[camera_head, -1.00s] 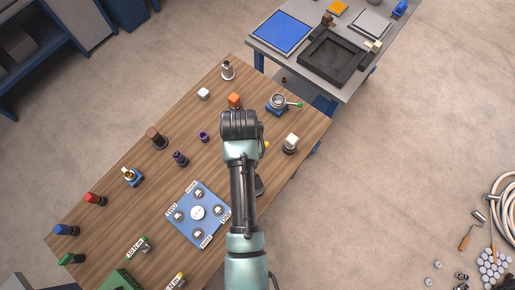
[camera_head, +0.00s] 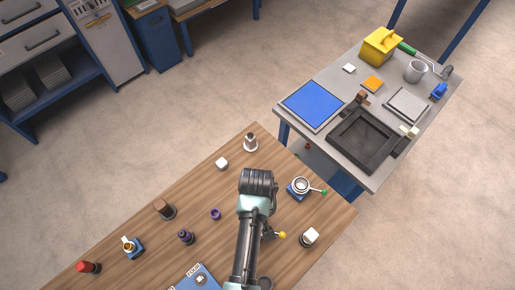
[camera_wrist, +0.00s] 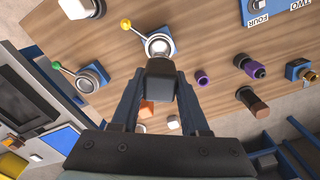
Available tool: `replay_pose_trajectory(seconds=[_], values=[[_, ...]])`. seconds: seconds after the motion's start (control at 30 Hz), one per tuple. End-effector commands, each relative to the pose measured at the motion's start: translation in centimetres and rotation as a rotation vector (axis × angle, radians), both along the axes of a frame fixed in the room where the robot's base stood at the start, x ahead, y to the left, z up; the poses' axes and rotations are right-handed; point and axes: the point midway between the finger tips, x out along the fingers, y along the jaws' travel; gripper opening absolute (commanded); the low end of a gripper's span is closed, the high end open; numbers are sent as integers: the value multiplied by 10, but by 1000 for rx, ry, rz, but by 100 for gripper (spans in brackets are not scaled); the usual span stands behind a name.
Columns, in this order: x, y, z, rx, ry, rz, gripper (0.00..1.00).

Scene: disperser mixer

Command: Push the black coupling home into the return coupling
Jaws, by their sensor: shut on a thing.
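In the wrist view, my gripper (camera_wrist: 161,92) is shut on a dark block-like piece, which I take to be the black coupling (camera_wrist: 160,80). Just beyond it is a metal ring on a blue base with a yellow-tipped lever (camera_wrist: 160,45). A similar ring with a green-tipped lever (camera_wrist: 92,77) stands to its left and also shows in the head view (camera_head: 300,186). I cannot tell which is the return coupling, nor whether the held piece touches either ring. In the head view, my dark wrist (camera_head: 258,182) hides the fingers and the held piece.
The wooden table (camera_head: 210,245) holds a white cube (camera_head: 222,163), a purple ring (camera_head: 215,214), a brown-topped piece (camera_head: 165,209) and a white-topped piece (camera_head: 310,237). A grey table (camera_head: 345,90) with trays stands behind.

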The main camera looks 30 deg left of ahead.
Motion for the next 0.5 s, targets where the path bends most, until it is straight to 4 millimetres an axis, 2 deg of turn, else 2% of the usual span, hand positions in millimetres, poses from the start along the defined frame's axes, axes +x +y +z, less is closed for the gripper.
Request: replay_pose_trajectory(seconds=[0.2,0.5], values=[[1,0,3,1,-2,-1,0],[1,0,-27,1,-1,-1,0]])
